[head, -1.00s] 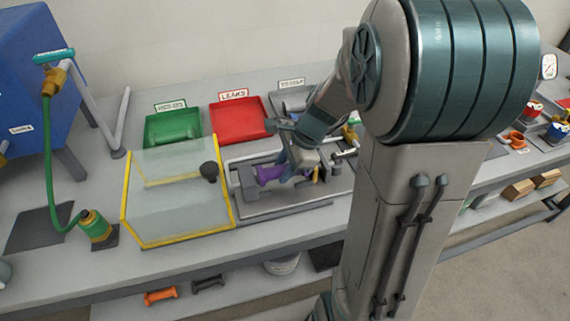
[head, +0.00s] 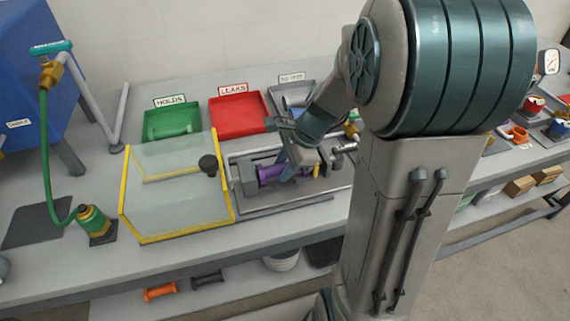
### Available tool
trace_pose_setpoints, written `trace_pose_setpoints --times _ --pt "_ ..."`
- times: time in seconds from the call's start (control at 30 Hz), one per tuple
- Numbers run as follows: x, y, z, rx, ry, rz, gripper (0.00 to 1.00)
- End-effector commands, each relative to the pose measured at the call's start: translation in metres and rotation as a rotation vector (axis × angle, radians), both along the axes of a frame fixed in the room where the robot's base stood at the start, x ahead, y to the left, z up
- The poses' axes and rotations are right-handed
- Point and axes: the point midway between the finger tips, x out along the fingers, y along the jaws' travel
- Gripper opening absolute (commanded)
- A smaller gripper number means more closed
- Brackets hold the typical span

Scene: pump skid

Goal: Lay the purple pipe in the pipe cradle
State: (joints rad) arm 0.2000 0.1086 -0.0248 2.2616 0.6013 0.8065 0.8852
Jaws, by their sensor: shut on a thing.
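The purple pipe (head: 270,174) lies about level in the grey fixture (head: 243,180) on the bench, just right of the yellow-edged clear guard. I take this fixture to be the pipe cradle. My gripper (head: 290,172) is shut on the purple pipe from above, near the pipe's middle. The fingers and wrist hide part of the pipe and its right end. I cannot tell whether the pipe rests fully on the cradle's supports.
The clear guard (head: 180,195) with a dark knob stands close left of the fixture. A green tray (head: 172,122), a red tray (head: 238,116) and a grey tray (head: 290,97) sit behind. A green hose (head: 50,160) hangs at left.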

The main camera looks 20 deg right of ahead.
Motion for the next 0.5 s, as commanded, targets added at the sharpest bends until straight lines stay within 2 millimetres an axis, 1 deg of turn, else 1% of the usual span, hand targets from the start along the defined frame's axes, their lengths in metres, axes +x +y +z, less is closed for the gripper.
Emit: trace_pose_setpoints --times 0.33,0.37,0.4,0.43,0.5 --pt "0.0001 0.0005 -0.0015 0.000 -0.001 0.000 0.00" --pt "0.0001 0.0005 -0.0015 0.000 -0.001 0.000 0.38" --pt "0.0001 0.0005 -0.0015 0.000 -0.001 0.000 0.49" --pt "0.0001 0.0004 -0.0016 0.000 -0.001 0.000 0.55" --pt "0.0001 0.0005 -0.0017 0.000 -0.001 0.000 0.55"
